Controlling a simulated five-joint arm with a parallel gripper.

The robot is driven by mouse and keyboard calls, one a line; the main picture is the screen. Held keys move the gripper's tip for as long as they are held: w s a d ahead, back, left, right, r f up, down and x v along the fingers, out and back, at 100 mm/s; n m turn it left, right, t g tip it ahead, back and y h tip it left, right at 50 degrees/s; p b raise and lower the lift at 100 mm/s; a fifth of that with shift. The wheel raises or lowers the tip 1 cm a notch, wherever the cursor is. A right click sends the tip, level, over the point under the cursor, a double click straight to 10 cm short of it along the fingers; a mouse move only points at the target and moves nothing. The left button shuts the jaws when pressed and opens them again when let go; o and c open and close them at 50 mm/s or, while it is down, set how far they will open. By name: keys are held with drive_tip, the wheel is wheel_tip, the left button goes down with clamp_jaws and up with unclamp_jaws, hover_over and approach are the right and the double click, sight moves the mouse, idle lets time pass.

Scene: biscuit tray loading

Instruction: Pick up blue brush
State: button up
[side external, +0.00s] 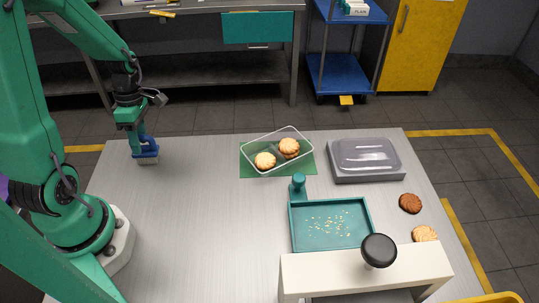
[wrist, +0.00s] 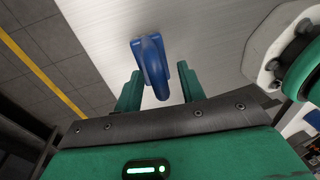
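The blue brush (side external: 148,151) stands on the far left part of the steel table, with its pale bristles down on the surface. My gripper (side external: 138,138) is lowered over it from above. In the wrist view the blue brush (wrist: 153,62) has its arched handle reaching in between the two green fingers of my gripper (wrist: 159,88). The fingers are apart, with a gap showing on each side of the handle.
A grey lidded box (side external: 336,176), a teal crumb tray (side external: 292,236), two loose biscuits (side external: 410,203) and a white stand (side external: 300,268) occupy the right. The table between brush and mat is clear.

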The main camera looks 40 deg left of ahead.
clamp_jaws()
drive_tip(key=shift+r, duration=0.1)
idle(0.3)
drive_tip(key=shift+r, duration=4.9)
